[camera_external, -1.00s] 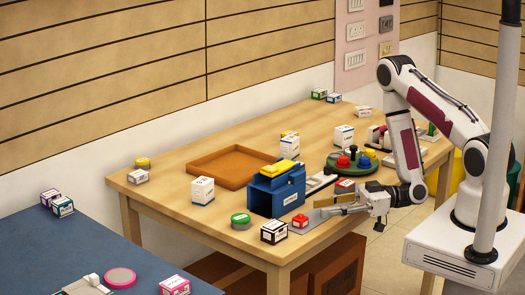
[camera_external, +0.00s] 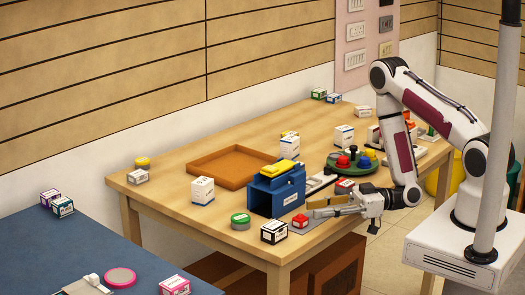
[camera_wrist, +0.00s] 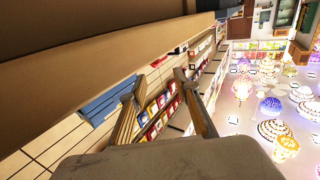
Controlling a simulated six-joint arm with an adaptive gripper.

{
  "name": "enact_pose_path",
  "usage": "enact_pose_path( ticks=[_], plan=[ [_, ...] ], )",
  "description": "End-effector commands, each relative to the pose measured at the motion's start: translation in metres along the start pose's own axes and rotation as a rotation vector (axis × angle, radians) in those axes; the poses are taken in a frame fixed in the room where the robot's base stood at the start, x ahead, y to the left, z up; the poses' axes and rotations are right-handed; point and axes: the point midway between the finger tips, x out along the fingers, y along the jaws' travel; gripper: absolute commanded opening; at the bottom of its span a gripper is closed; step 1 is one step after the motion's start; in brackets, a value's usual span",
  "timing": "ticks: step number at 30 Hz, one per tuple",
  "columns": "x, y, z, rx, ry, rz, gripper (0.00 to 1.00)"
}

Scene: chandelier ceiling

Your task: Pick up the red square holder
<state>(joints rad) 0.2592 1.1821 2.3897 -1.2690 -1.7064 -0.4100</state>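The small red square holder (camera_external: 300,221) sits near the front edge of the wooden table, on or beside a grey mat (camera_external: 315,226). My gripper (camera_external: 312,210) lies low and nearly level just right of it, its fingers pointing left toward it. The fingertips look very close to the holder; I cannot tell whether they touch. In the wrist view my gripper (camera_wrist: 153,85) shows two separated fingers with nothing between them. The holder cannot be made out in the wrist view.
A white and black box (camera_external: 274,232) stands left of the holder, with a green-topped round tin (camera_external: 240,221) beyond. A red-topped box (camera_external: 345,184) and a green round tray (camera_external: 352,170) lie farther back.

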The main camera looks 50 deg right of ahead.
Motion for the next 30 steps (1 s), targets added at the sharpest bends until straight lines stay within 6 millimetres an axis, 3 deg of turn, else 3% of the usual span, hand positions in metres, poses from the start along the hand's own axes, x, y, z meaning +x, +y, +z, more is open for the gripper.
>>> enact_pose_path(
  ticks=[17,30],
  plan=[
    [0.006,0.0,0.001,0.0,0.0,-0.001,0.31],
    [0.038,0.003,0.004,-0.001,0.001,-0.003,0.31]
  ],
)
